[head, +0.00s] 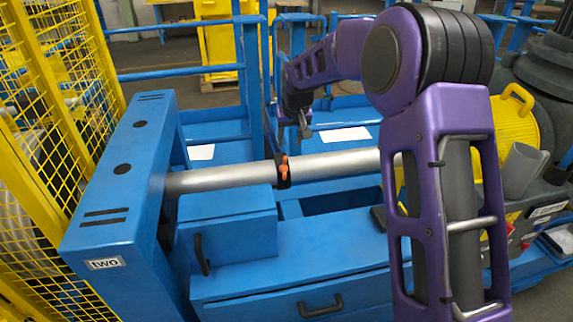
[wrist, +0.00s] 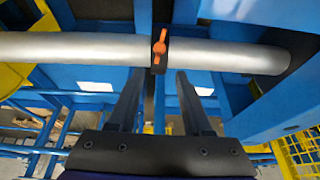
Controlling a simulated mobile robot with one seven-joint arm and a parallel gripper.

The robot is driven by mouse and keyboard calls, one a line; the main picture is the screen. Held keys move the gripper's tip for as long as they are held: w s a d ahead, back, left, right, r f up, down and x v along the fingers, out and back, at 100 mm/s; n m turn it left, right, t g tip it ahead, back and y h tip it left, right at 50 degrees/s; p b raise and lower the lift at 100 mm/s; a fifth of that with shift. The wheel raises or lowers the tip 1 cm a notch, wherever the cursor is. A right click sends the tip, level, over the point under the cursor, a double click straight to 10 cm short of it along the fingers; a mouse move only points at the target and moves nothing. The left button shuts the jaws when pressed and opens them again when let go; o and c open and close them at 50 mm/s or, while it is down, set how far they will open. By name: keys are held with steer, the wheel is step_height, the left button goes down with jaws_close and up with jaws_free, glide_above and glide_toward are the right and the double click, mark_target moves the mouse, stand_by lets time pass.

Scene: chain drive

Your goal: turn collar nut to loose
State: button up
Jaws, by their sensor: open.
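The collar nut is a black ring with an orange lever, around a long silver shaft (head: 335,165). In the head view the nut (head: 284,172) sits near the middle of the shaft. In the wrist view the nut (wrist: 160,66) is at upper centre, its orange lever standing roughly across the shaft. My gripper (head: 305,132) is behind the shaft, just above and right of the nut in the head view. In the wrist view its two dark fingers (wrist: 158,78) are apart and empty, with the nut lined up between and just beyond their tips. I cannot tell whether they touch the shaft.
A blue housing labelled "two" (head: 120,180) holds the shaft's left end. Blue drawers (head: 300,290) lie below the shaft. Yellow mesh fencing (head: 60,100) stands at the left. Blue rails (head: 245,70) stand behind. My purple arm covers the shaft's right end in the head view.

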mark_target(285, 168)
steer(key=x, duration=1.3)
steer(key=shift+f, duration=0.2)
steer(key=shift+c, duration=0.3)
jaws_close()
